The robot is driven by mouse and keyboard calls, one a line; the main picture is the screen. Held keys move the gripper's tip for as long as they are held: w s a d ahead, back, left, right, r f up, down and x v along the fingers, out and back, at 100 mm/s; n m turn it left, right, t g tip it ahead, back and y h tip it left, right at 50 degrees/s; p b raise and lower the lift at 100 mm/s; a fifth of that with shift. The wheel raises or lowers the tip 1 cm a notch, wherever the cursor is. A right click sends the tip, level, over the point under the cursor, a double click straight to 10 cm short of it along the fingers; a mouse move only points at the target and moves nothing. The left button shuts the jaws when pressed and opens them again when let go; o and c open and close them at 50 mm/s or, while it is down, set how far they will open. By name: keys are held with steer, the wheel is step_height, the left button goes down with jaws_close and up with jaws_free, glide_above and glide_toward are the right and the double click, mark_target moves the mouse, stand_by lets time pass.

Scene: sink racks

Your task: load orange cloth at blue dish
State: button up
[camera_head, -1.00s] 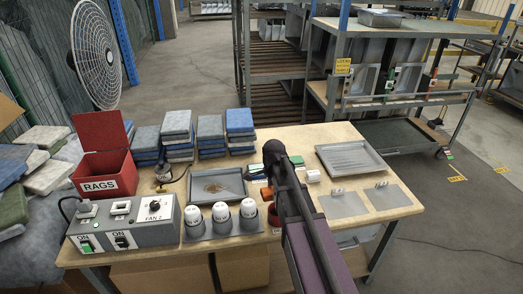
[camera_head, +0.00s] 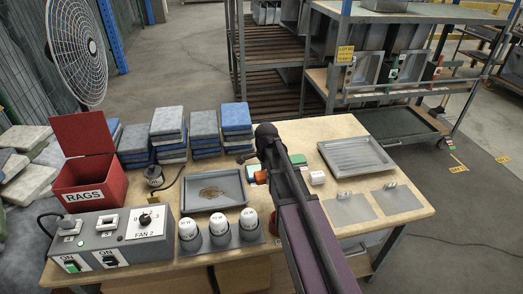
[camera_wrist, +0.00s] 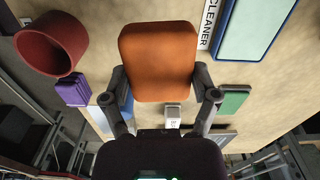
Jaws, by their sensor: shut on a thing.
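The orange cloth (camera_wrist: 158,50) is a folded, rounded pad between the two fingers of my gripper (camera_wrist: 160,82) in the wrist view. My gripper is shut on it. In the head view only a small orange part (camera_head: 261,177) shows beside my dark gripper (camera_head: 264,160), over the middle of the table. A blue-rimmed dish with a pale inside (camera_wrist: 252,25) is at the upper right of the wrist view, apart from the cloth and cut off by the frame. In the head view I cannot pick this dish out for sure; my arm hides part of that area.
A red cup (camera_wrist: 50,42), a purple block (camera_wrist: 72,90) and a green block (camera_wrist: 233,100) lie around my gripper. A stained grey-blue tray (camera_head: 190,206), several white-capped cups (camera_head: 222,228), a red RAGS bin (camera_head: 92,185) and a grey tray (camera_head: 385,165) stand on the table.

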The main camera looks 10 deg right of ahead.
steer(key=shift+w, duration=0.15)
steer(key=w, duration=1.3)
steer(key=shift+d+f+b, duration=0.2)
steer(key=shift+f+b, duration=0.1)
steer(key=shift+f+b, duration=3)
steer(key=shift+s+f+b, duration=0.1)
steer(key=shift+f+b, duration=0.4)
steer(key=shift+b, duration=0.05)
stand_by(0.8)
steer(key=shift+r, duration=0.1)
steer(key=shift+r+p, duration=3.4)
steer(key=shift+p, duration=0.1)
